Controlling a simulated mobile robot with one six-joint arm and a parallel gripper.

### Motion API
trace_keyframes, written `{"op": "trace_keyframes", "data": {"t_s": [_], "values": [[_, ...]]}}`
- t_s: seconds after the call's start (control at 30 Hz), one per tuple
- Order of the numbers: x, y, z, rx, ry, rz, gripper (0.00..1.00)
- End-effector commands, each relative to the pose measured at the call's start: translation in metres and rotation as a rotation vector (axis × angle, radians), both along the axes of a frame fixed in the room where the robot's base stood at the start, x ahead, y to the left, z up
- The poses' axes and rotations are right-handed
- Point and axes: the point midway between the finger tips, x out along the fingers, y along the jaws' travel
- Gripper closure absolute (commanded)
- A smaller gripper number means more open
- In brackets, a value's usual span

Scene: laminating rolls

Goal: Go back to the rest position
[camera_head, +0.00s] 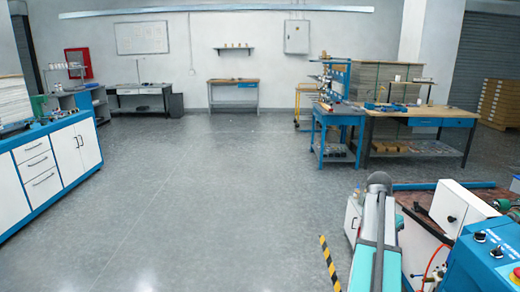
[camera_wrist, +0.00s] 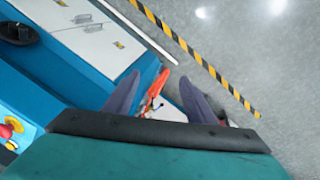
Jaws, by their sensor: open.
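My gripper (camera_wrist: 160,79) shows in the wrist view with its two dark fingers spread apart. An orange, slender thing (camera_wrist: 157,84) shows in the gap between the fingers. It seems to lie beyond them, and I cannot tell what it is or how far off it is. The grey floor (camera_wrist: 245,55) lies beyond the fingers to the right. I cannot make out the gripper in the head view.
A blue machine with a control panel (camera_head: 497,252) stands close at the lower right. Yellow-black floor tape (camera_head: 329,263) runs beside it. A white-and-blue cabinet (camera_head: 45,165) stands left, a wooden-topped bench (camera_head: 420,112) back right. The middle floor (camera_head: 210,180) is clear.

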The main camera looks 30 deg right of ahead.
Motion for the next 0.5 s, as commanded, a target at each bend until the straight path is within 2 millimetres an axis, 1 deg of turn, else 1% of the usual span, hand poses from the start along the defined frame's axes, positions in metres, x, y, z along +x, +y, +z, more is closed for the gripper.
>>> {"op": "trace_keyframes", "data": {"t_s": [0.03,0.2,0.27,0.3,0.47,0.5], "values": [[0.012,0.015,-0.017,0.019,0.012,0.029,0.49],[0.045,0.059,-0.065,0.069,0.048,0.116,0.49],[0.055,0.076,-0.082,0.088,0.062,0.147,0.49],[0.061,0.087,-0.092,0.099,0.07,0.17,0.49],[0.081,0.133,-0.136,0.144,0.106,0.256,0.49],[0.085,0.145,-0.146,0.154,0.114,0.277,0.49]]}}
